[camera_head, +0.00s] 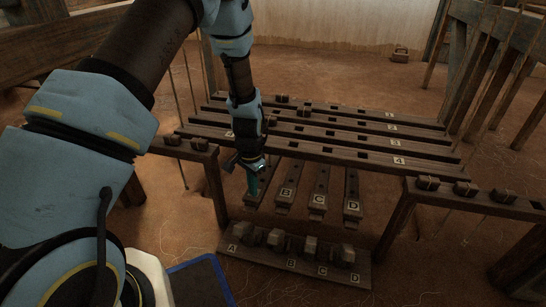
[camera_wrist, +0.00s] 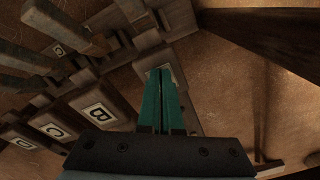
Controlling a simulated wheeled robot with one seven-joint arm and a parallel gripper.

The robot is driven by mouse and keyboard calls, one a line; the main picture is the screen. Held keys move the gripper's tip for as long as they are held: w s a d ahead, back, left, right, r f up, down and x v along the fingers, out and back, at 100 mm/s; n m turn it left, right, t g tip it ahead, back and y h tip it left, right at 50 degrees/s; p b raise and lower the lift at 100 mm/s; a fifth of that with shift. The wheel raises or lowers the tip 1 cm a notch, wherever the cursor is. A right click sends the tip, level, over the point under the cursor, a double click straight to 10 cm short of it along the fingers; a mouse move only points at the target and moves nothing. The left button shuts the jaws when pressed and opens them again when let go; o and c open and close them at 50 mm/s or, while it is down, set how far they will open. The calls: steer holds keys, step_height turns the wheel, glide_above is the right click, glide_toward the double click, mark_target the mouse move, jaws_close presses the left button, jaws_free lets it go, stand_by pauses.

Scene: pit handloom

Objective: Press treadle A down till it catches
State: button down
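Treadle A (camera_head: 262,187) is the leftmost of a row of dark wooden treadles under the loom's slatted frame. My gripper (camera_head: 253,192) points down over it and hides its label and part of its top. In the wrist view, the green fingers (camera_wrist: 160,78) lie side by side with only a thin line between them; they are shut and hold nothing. Treadle A's pale label (camera_wrist: 166,73) shows partly behind their tips. I cannot tell whether the tips touch the wood. The catch rail (camera_head: 300,258) stands in front, with a block above each letter.
Treadles B (camera_head: 287,192), C (camera_head: 318,202) and D (camera_head: 351,207) lie to the right, close by. Numbered slats (camera_head: 330,138) run above and behind the treadles. A bench-like side frame (camera_head: 475,198) stands at right. Open earthen floor lies at front right.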

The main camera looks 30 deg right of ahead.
mark_target(254, 205)
steer(key=shift+d+f+b, duration=0.15)
steer(key=shift+f+b, duration=1.65)
steer(key=shift+f, duration=2.4)
steer(key=shift+w+r, duration=0.1)
steer(key=shift+r+p, duration=2.4)
steer(key=shift+r, duration=0.1)
